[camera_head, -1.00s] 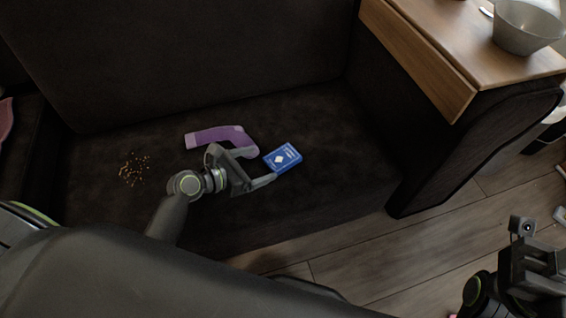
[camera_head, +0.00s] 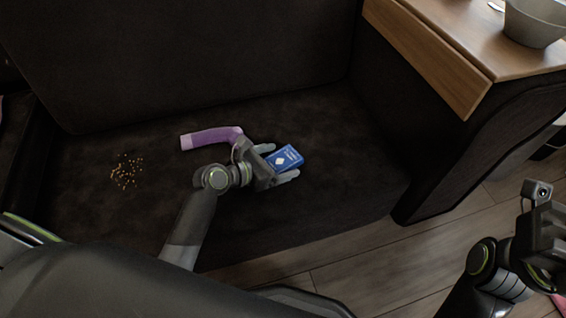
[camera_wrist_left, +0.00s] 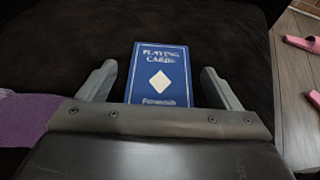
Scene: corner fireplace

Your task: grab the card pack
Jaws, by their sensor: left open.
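The blue card pack (camera_head: 285,158) lies flat on the dark sofa seat, its label reading "PLAYING CARDS" in the left wrist view (camera_wrist_left: 160,75). My left gripper (camera_head: 279,163) is open, with one finger on each side of the pack. In the left wrist view the fingers (camera_wrist_left: 160,85) stand apart from the pack, with a gap on both sides. The near end of the pack is hidden behind the gripper body. My right gripper (camera_head: 548,262) is at the lower right, over the floor, far from the pack; its fingertips are not clear.
Crumbs (camera_head: 126,171) are scattered further left on the seat. A sofa armrest and a wooden ledge (camera_head: 440,60) with a grey bowl (camera_head: 536,22) stand to the right. Pink slippers (camera_wrist_left: 300,43) lie on the floor.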

